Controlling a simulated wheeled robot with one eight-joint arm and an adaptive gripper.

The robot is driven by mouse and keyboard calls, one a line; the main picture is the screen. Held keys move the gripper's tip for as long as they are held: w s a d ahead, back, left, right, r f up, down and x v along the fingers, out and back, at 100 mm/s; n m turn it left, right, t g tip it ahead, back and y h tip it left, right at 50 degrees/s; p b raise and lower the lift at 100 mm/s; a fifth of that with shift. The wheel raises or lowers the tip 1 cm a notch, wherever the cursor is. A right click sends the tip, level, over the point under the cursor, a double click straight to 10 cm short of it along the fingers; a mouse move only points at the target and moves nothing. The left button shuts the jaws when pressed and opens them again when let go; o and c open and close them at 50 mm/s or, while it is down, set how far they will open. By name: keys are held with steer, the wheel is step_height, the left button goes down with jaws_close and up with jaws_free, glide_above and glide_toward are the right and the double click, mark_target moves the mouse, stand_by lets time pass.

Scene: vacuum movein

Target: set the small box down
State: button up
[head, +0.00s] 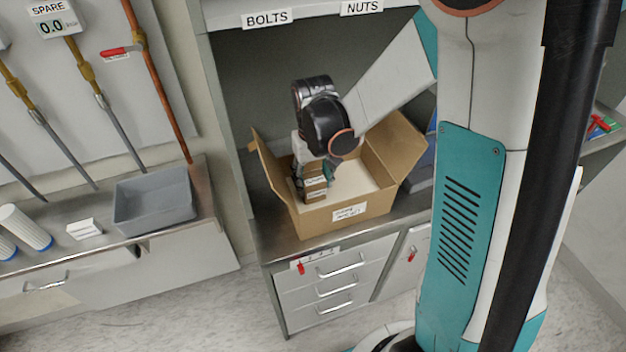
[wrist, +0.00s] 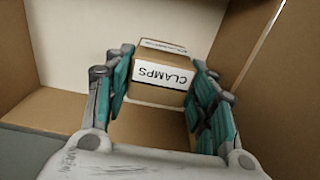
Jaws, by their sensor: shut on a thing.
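The small box (wrist: 160,72) is brown cardboard with a white label reading CLAMPS, which appears upside down in the wrist view. My gripper (wrist: 158,85) is shut on it, with a teal-padded finger along each side. In the head view the small box (head: 314,184) and my gripper (head: 322,172) are inside a larger open cardboard box (head: 330,215), toward its left side. The larger box has its flaps open and a pale floor inside. I cannot tell whether the small box touches that floor.
The larger box stands on a metal counter (head: 268,238) above drawers, under shelf labels BOLTS and NUTS. Its walls rise close around my gripper. A grey bin (head: 153,200) sits on the left bench. The floor inside the larger box looks bare to the right.

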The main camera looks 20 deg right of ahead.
steer(key=shift+r, duration=0.1)
steer(key=shift+f, duration=0.25)
steer(key=o, duration=1.2)
steer(key=shift+r, duration=0.1)
steer(key=shift+r, duration=0.1)
